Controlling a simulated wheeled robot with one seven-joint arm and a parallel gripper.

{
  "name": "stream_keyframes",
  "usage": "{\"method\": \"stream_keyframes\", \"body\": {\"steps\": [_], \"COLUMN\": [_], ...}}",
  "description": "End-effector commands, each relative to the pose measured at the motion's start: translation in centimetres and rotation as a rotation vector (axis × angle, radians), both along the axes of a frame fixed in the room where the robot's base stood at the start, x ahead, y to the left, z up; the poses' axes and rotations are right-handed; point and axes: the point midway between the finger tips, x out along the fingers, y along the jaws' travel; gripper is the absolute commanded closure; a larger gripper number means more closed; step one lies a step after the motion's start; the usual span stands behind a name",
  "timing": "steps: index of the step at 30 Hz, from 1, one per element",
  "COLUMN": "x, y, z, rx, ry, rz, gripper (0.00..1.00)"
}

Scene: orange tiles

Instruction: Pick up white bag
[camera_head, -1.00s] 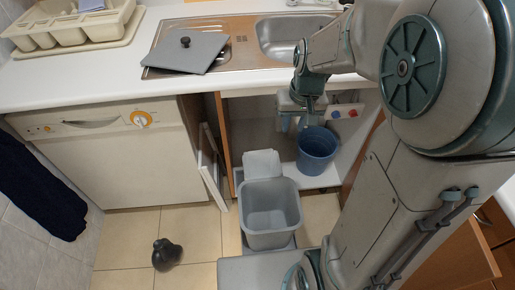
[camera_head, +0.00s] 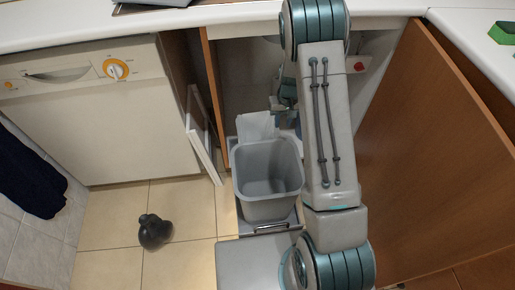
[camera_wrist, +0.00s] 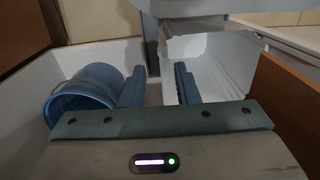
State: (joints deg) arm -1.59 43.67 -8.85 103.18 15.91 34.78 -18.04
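A pale, whitish upright piece that may be the white bag (camera_head: 255,126) stands just behind the grey bin in the head view. In the wrist view it looks like a thin-walled white form (camera_wrist: 215,65) with an uneven top edge, beyond and beside the right finger. I cannot tell for sure that it is a bag. My gripper (camera_head: 287,116) is low inside the open cabinet, right of the white piece and partly hidden by my arm. In the wrist view my gripper (camera_wrist: 160,88) has its fingers apart, with nothing held between them.
A blue bucket (camera_wrist: 85,95) lies close left of the fingers in the wrist view. The grey bin (camera_head: 268,205) stands at the cabinet front. An open wooden door (camera_head: 440,150) is at the right. A dark object (camera_head: 155,231) sits on the tiled floor.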

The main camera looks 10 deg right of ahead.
Motion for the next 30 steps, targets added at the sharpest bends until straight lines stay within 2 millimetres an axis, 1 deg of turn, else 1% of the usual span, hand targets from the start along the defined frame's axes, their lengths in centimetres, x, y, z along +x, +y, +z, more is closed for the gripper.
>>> {"method": "stream_keyframes", "body": {"steps": [1,3,6,9,17,20,25,27,30], "x": [-0.1,-0.1,-0.1,0.0,0.0,0.1,0.3,0.3,0.3], "y": [0.1,0.1,0.2,0.3,0.4,0.4,0.4,0.5,0.5], "z": [-1.3,-2.8,-4.8,-6.2,-7.7,-8.9,-11.6,-12.3,-12.5], "rx": [0.000,0.000,0.000,0.000,0.001,0.000,0.000,0.000,0.000], "ry": [0.003,0.004,0.003,0.002,0.001,0.002,0.001,0.001,0.000], "rz": [0.001,0.000,-0.001,0.000,0.000,0.000,0.001,0.001,0.000], "gripper": [0.72,0.72,0.72,0.72,0.72,0.72,0.72,0.72,0.72]}}
